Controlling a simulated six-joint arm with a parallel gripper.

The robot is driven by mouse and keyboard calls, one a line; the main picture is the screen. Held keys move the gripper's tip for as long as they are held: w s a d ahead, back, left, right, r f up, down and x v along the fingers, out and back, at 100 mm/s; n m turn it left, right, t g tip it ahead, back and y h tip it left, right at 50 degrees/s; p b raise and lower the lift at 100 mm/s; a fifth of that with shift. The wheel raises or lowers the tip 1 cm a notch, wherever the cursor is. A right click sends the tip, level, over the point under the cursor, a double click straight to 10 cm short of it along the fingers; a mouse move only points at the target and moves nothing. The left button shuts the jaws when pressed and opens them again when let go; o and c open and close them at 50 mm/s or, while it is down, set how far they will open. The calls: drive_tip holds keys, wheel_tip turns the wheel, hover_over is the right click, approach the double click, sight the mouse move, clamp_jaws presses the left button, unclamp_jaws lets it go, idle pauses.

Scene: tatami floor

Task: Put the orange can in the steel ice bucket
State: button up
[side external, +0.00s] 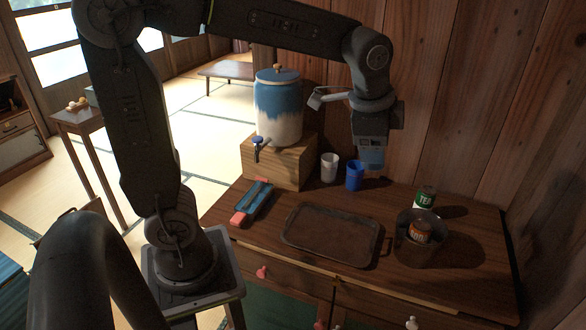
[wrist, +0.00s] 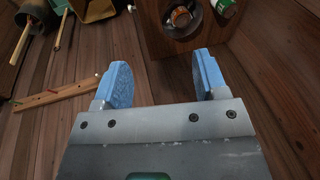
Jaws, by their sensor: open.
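The orange can (side external: 421,231) stands inside the steel ice bucket (side external: 404,252) at the right of the wooden cabinet top, its upper part showing above the far inner wall. In the wrist view the orange can (wrist: 181,17) also shows within the dark round bucket (wrist: 197,27) at the top. My gripper (side external: 371,164) is open and empty, pointing down, up and to the left of the bucket, apart from both. In the wrist view its two blue fingers (wrist: 162,62) are spread with nothing between them. The can's lower part is hidden.
A green can (side external: 426,196) stands just behind the bucket. A dark tray (side external: 331,234) lies left of it. White (side external: 329,167) and blue (side external: 354,176) cups stand near the wall, beside a blue-and-white dispenser (side external: 278,106) on a wooden block. A blue-and-red item (side external: 254,202) lies at left.

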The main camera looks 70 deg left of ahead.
drive_tip(key=s+f+n+t, duration=0.2)
drive_tip(key=s+n, duration=0.6)
drive_tip(key=s, duration=0.7)
drive_tip(key=shift+s+a+h, duration=0.2)
drive_tip(key=shift+a+h, duration=0.1)
drive_tip(key=shift+a, duration=0.15)
